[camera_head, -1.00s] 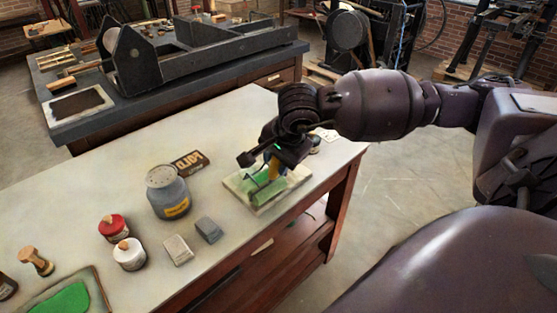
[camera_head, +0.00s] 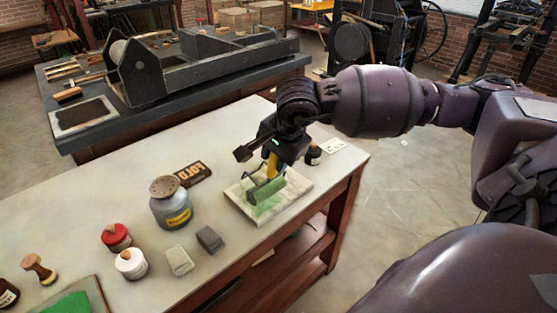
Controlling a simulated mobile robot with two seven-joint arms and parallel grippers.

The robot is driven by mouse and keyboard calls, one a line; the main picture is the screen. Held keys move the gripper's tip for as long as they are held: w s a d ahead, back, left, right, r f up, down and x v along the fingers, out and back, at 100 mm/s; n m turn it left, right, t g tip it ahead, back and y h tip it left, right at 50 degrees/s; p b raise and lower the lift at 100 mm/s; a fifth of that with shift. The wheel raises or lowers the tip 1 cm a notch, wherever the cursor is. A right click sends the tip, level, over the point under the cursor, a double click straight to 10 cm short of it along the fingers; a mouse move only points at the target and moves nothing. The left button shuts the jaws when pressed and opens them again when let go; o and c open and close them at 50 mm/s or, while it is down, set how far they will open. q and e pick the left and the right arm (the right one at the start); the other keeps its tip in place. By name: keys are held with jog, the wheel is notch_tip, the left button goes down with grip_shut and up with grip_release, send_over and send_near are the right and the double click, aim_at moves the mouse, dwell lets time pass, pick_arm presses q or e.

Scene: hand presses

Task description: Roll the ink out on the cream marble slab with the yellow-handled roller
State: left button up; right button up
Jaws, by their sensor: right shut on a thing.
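The cream marble slab (camera_head: 292,203) lies flat near the right end of the pale table, with green ink smeared on it. The roller (camera_head: 266,190) has a green drum that rests on or just above the slab; I cannot tell which. Its yellow handle (camera_head: 271,166) stands up into my right gripper (camera_head: 273,158), which is shut on it. The gripper hides the top of the handle. My left gripper is out of view.
Left of the slab stand a grey jar (camera_head: 171,203), a dark labelled block (camera_head: 192,174), two small blocks (camera_head: 209,239), and red-lidded (camera_head: 115,237) and white-lidded (camera_head: 130,263) pots. A dark bottle (camera_head: 313,155) and a card (camera_head: 333,145) lie beyond the slab. The table's front edge is close.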

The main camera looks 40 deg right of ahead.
pick_arm(q)
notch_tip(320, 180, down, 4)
jog(key=b, duration=0.3)
pick_arm(e)
jog(key=w+d+b, duration=0.2)
jog(key=w+d, duration=0.8)
jog(key=w, duration=0.2)
pick_arm(q)
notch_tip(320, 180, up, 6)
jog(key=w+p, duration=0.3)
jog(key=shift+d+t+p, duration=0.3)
jog(key=shift+p, duration=0.1)
pick_arm(e)
jog(key=s+f, duration=0.3)
jog(key=s, duration=0.9)
jog(key=shift+f, duration=0.25)
